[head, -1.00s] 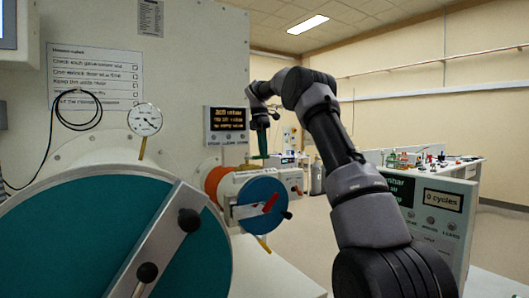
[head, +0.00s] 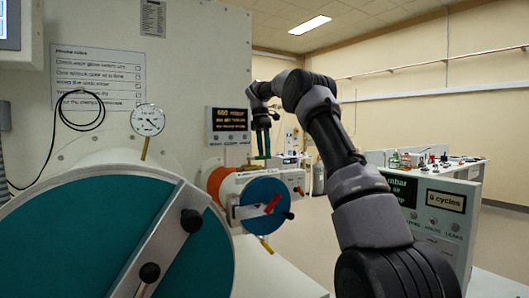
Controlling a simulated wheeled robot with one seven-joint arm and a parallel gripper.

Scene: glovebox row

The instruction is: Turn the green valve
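My gripper (head: 262,148) hangs down at the end of my arm, just above and behind the orange-collared port. Its two narrow, green-looking fingers stand apart with a gap between them. A small green piece (head: 252,162), seemingly the green valve's handle, shows low at the fingertips, above the port's white body. It is small and partly hidden, so I cannot tell whether the fingers touch it or stand around it.
A large teal round door (head: 85,240) with a diagonal bar fills the lower left. A gauge (head: 147,120) and a display panel (head: 228,120) are on the wall. A cycles panel (head: 437,205) stands right.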

